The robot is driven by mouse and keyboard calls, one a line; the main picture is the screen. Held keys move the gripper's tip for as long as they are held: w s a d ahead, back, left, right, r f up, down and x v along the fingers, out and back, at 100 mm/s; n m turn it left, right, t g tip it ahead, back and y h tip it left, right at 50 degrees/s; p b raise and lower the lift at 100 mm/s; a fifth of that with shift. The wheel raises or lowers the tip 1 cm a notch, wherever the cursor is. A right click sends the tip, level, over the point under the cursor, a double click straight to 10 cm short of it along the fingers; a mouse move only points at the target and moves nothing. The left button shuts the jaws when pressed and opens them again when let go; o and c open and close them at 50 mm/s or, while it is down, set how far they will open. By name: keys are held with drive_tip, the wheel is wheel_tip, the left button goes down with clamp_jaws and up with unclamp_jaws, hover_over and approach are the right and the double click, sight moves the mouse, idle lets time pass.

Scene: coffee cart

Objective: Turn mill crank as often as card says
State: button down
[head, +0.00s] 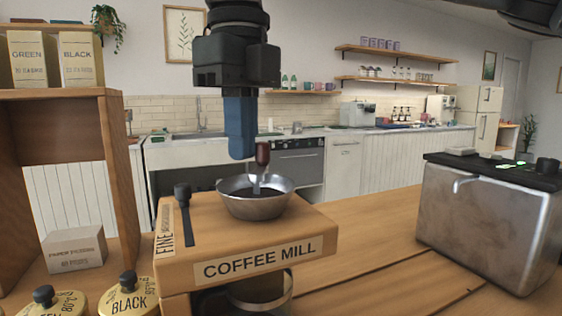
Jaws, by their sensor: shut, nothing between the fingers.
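The wooden coffee mill (320,243) stands on the cart top, with a "COFFEE MILL" label on its front. A metal bowl (256,207) sits on top of it. The crank's dark red knob (263,153) stands upright over the bowl on a metal stem. My gripper (242,155) points down with its blue fingers shut and empty. Its tips are just left of the knob in the picture; I cannot tell whether they touch it. A black lever (184,207) sits beside a "FINE" scale on the mill's left. No card with a number of turns is visible.
A glass vessel (262,292) is partly visible under the mill. A metal machine (488,215) stands at the right. A wooden shelf (121,170) with tea boxes and round tins (130,297) stand at the left. The cart top (385,228) between mill and machine is clear.

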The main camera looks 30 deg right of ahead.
drive_tip(key=shift+d, duration=0.1)
drive_tip(key=shift+s+d, duration=0.25)
drive_tip(key=shift+d, duration=0.55)
drive_tip(key=shift+s+d, duration=0.55)
drive_tip(key=shift+s+d, duration=0.1)
drive_tip(key=shift+s, duration=0.05)
drive_tip(key=shift+s+d, duration=0.2)
drive_tip(key=shift+s, duration=0.2)
drive_tip(key=shift+w, duration=0.15)
